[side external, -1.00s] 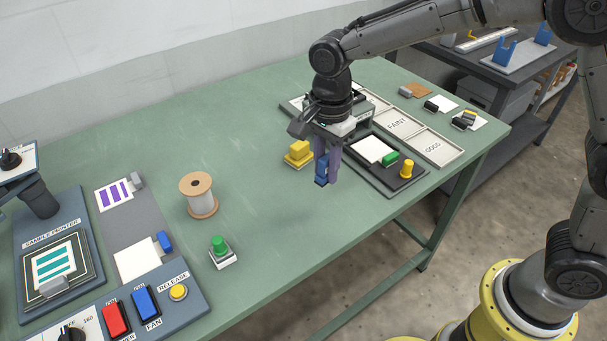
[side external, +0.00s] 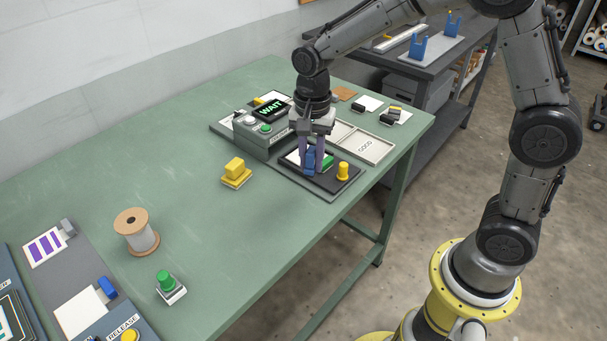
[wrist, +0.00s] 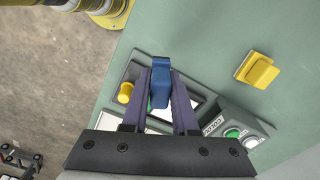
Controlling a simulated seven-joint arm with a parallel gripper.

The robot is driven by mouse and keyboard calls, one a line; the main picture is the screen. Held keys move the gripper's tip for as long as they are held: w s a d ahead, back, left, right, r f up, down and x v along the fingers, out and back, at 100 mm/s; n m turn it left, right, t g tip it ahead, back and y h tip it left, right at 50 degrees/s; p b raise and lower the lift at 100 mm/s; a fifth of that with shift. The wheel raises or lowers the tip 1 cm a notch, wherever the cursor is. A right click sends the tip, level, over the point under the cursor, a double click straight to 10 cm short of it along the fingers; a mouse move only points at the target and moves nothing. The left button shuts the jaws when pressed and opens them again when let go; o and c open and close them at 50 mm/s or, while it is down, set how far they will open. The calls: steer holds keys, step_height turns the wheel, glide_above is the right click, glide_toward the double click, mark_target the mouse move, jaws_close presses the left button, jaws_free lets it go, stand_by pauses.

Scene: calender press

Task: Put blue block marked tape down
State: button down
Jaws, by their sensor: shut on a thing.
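The blue block (side external: 309,163) is between the fingers of my gripper (side external: 312,158), which is shut on it. In the wrist view the block (wrist: 161,78) sits upright between the two purple fingertips of the gripper (wrist: 160,88). Any marking on it cannot be read. The block is over or at the near left part of a dark board (side external: 325,182), beside a green block (side external: 328,161). I cannot tell whether its underside touches the board.
A yellow peg (side external: 343,171) stands on the board's right end. A grey box with a WAIT display (side external: 271,112) stands close behind on the left. A yellow block (side external: 235,170) lies farther left.

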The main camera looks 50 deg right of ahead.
mark_target(314, 153)
steer(key=d+n, duration=0.1)
steer(key=w+d+f+n, duration=0.1)
steer(key=n, duration=0.1)
steer(key=d+n, duration=0.1)
steer(key=shift+w+f+n, duration=0.3)
steer(key=shift+w+n, duration=0.1)
steer(key=shift+w+d+f+n, duration=0.1)
steer(key=shift+w+d+n, duration=0.15)
steer(key=shift+n, duration=0.45)
steer(key=n, duration=0.3)
steer(key=shift+w+d+f, duration=0.15)
steer(key=shift+w+d, duration=0.05)
steer(key=shift+w, duration=0.15)
steer(key=n, duration=0.4)
steer(key=shift+w, duration=0.25)
